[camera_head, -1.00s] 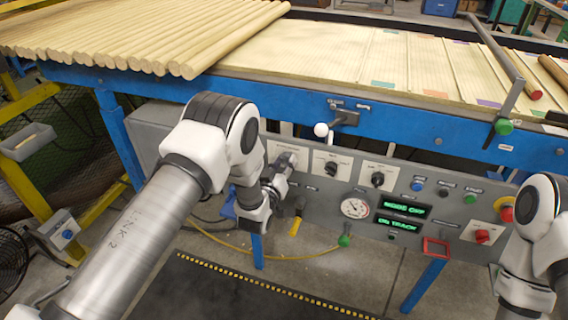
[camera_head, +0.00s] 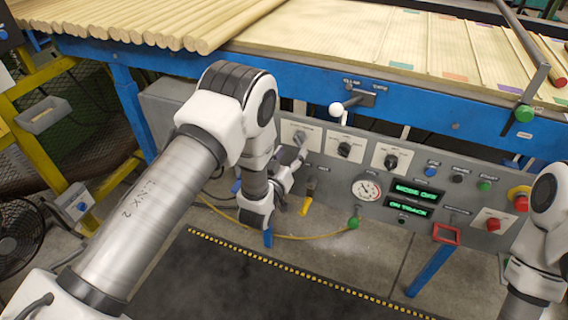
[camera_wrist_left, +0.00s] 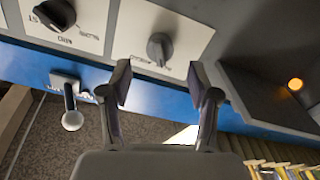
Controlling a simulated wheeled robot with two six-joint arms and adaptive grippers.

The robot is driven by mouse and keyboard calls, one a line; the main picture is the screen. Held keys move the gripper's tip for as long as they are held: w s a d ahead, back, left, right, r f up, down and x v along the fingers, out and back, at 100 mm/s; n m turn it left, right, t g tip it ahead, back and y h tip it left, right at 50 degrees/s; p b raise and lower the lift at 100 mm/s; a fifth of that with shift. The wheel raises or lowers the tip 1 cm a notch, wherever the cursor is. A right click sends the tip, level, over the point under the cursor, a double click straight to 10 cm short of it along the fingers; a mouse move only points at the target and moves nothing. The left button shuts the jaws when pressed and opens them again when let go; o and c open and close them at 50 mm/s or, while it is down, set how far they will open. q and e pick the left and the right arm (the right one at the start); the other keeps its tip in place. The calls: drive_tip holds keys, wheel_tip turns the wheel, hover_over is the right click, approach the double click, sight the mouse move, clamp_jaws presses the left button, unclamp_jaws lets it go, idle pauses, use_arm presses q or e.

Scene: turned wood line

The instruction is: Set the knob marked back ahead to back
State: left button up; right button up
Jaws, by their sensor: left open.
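A grey panel under the blue beam carries a row of dark knobs on white plates: a left knob (camera_head: 300,136), a middle knob (camera_head: 344,149) and a right knob (camera_head: 391,161). Their lettering is too small or blurred to read, so I cannot tell which is marked back ahead. My left gripper (camera_head: 298,158) is just below the left knob. In the left wrist view my left gripper (camera_wrist_left: 160,82) is open and empty, with one dark knob (camera_wrist_left: 160,48) just beyond the fingertips, apart from them. My right arm shows at the right edge; its gripper is out of frame.
A white-balled lever (camera_head: 337,109) sticks out above the panel. A gauge (camera_head: 367,187), green displays (camera_head: 415,194) and a red stop button (camera_head: 520,199) are to the right. Wooden rods (camera_head: 170,20) lie above. A yellow hose (camera_head: 290,237) hangs below.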

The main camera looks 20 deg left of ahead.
use_arm(q)
drive_tip(key=s, duration=0.6)
drive_tip(key=shift+s+a, duration=0.15)
drive_tip(key=shift+s, duration=0.2)
drive_tip(key=s+a+f+m+g+p, duration=0.1)
drive_tip(key=s+f+g, duration=0.3)
drive_tip(key=s, duration=0.7)
drive_tip(key=s+a+f+m+g+p, duration=0.1)
drive_tip(key=s+f+g+p, duration=0.2)
drive_tip(key=s+g, duration=0.5)
drive_tip(key=s+a+f+g+p, duration=0.2)
drive_tip(key=s+f+g, duration=0.3)
drive_tip(key=s, duration=0.9)
drive_tip(key=shift+s+f+m+g+p, duration=0.4)
drive_tip(key=shift+g+p, duration=0.1)
drive_tip(key=shift+p, duration=0.1)
drive_tip(key=shift+w+y, duration=0.1)
drive_tip(key=shift+y, duration=0.2)
